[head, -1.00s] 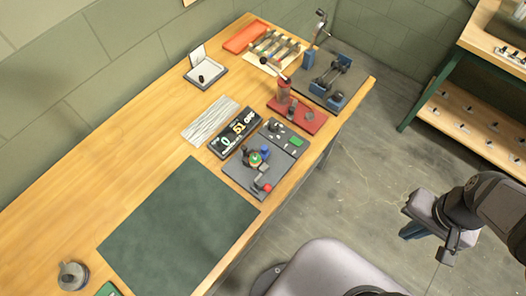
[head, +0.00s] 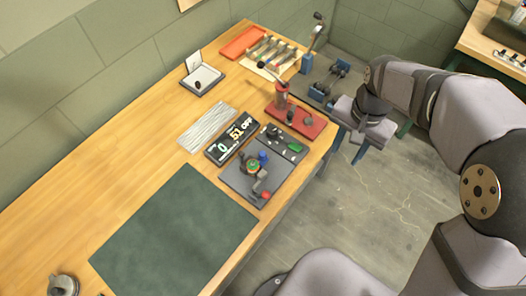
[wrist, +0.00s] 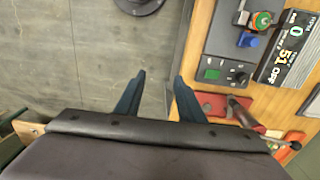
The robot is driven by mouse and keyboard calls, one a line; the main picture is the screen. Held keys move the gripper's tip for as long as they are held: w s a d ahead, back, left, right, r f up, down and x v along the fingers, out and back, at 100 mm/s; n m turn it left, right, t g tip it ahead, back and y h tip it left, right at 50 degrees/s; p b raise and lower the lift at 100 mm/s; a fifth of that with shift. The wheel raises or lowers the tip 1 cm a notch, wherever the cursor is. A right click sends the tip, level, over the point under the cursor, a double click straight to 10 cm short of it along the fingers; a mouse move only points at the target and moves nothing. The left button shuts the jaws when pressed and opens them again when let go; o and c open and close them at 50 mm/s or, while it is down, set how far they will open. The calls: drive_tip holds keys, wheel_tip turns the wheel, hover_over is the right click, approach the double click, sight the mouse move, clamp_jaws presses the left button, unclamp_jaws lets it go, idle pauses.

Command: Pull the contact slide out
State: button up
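My gripper (head: 350,146) hangs in the air just off the bench's right edge, level with the red-based unit. In the wrist view its two blue fingers (wrist: 157,92) are apart with nothing between them, over the floor beside the bench edge. The dark grey panel (head: 238,178) on the bench carries a green-topped part, a blue part and a red-knobbed lever (head: 264,194). A joined panel section (head: 290,152) has a green block (head: 295,147) and dark knobs. I cannot tell which part is the contact slide. My gripper touches none of these.
A display (head: 232,135) reading 0 and 51 OFF stands beside the panel. Behind are a tool rack (head: 268,58) and an orange tray (head: 243,43). A dark mat (head: 170,230) is bare.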

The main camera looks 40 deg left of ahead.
drive_tip(key=s+a+f, duration=0.2)
drive_tip(key=s+a, duration=0.1)
drive_tip(key=a, duration=0.8)
drive_tip(key=b, duration=0.2)
hover_over(262, 153)
drive_tip(key=shift+f, duration=0.45)
drive_tip(key=shift+d+f+p, duration=0.1)
drive_tip(key=shift+f+p, duration=1.4)
drive_tip(key=shift+f, duration=2.15)
drive_tip(key=shift+c, duration=0.3)
